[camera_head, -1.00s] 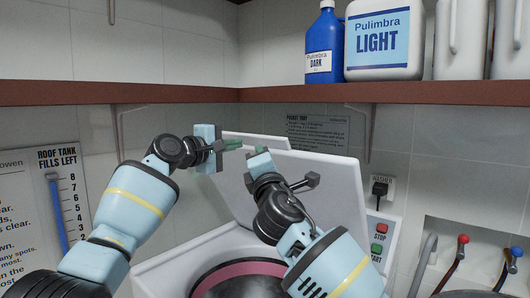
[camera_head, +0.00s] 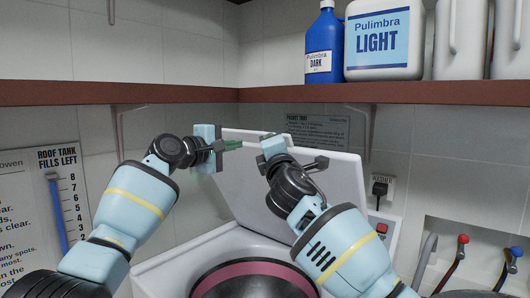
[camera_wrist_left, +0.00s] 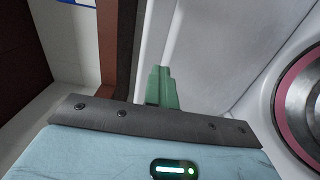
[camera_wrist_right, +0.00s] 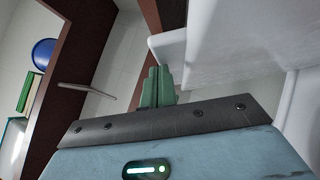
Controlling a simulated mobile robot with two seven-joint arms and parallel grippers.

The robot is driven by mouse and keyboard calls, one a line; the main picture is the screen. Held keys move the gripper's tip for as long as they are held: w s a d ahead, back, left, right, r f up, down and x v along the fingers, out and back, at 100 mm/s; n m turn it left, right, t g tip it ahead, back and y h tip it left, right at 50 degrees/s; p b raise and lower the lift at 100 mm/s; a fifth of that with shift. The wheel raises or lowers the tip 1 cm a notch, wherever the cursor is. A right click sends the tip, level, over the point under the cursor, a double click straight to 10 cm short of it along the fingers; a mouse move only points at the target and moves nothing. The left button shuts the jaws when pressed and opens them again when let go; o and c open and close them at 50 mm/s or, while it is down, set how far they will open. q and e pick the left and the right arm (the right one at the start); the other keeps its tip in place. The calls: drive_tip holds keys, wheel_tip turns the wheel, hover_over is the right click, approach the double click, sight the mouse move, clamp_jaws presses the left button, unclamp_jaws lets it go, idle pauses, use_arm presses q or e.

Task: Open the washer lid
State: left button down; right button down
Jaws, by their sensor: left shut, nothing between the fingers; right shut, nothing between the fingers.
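The washer lid (camera_head: 325,178) is a white panel standing raised and tilted above the washer (camera_head: 190,255). The open drum mouth with its pink ring (camera_head: 245,268) shows below it. My left gripper (camera_head: 233,145) is shut and empty at the lid's upper left edge; its green fingers (camera_wrist_left: 162,88) show against the white lid in the left wrist view. My right gripper (camera_head: 268,137) is shut and empty near the lid's top edge; its fingers (camera_wrist_right: 157,86) show beside a white edge in the right wrist view. I cannot tell whether either gripper touches the lid.
A brown shelf (camera_head: 430,92) runs above the washer, holding a blue bottle (camera_head: 325,45), a white "LIGHT" jug (camera_head: 383,45) and other white containers. A red stop button (camera_head: 382,228) is at the right. Taps (camera_head: 463,240) and hoses are at the far right.

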use_arm(q)
drive_tip(key=c, duration=1.5)
unclamp_jaws()
drive_tip(key=shift+s+a, duration=0.1)
drive_tip(key=shift+v, duration=5.9)
